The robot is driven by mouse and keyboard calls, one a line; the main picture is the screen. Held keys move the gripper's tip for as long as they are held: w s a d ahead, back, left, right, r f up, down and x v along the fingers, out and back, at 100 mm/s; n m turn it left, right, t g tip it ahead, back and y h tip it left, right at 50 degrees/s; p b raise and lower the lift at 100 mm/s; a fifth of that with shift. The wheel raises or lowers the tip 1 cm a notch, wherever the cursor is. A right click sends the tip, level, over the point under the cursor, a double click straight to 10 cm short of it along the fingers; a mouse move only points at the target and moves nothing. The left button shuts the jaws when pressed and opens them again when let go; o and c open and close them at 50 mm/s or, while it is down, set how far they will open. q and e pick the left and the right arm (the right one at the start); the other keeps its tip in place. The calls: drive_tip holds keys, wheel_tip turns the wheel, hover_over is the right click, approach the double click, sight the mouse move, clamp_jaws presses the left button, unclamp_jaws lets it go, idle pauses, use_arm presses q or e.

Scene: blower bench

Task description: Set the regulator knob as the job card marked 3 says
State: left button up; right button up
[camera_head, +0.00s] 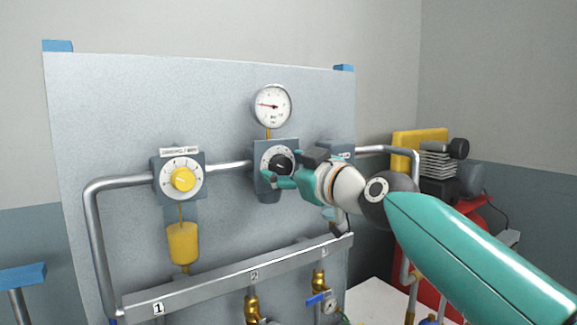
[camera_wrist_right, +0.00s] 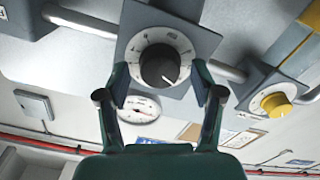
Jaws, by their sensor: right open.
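The black regulator knob (camera_head: 281,164), with a white dial around it, sits on a grey box in the middle of the panel. In the right wrist view the black knob (camera_wrist_right: 160,66) shows between my two fingers, with a pointer mark on its lower right. My right gripper (camera_head: 277,180) is open at the knob; its fingertips (camera_wrist_right: 162,88) stand on either side, apart from the knob as far as I can see. My left gripper is not in view. No card marked 3 is readable; the rail (camera_head: 215,281) bears labels 1 and 2.
A gauge (camera_head: 271,106) sits above the knob. A yellow knob (camera_head: 183,179) on another dial is to the left, with a yellow bowl (camera_head: 183,243) below. Pipes cross the panel. A red and yellow compressor (camera_head: 437,160) stands at right. Wall sheets (camera_wrist_right: 242,138) are unreadable.

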drive_tip(key=shift+c, duration=0.4)
drive_tip(key=c, duration=1.1)
drive_tip(key=shift+o, duration=0.2)
drive_tip(key=shift+m, duration=0.4)
drive_tip(key=m+p, duration=0.1)
drive_tip(key=m, duration=0.4)
drive_tip(key=shift+d+r, duration=0.1)
drive_tip(key=shift+d, duration=0.05)
drive_tip(key=m, duration=0.3)
drive_tip(key=shift+m, duration=0.4)
drive_tip(key=shift+w+d+m+p, duration=0.1)
drive_tip(key=shift+m+p, duration=0.5)
drive_tip(key=shift+m, duration=1.3)
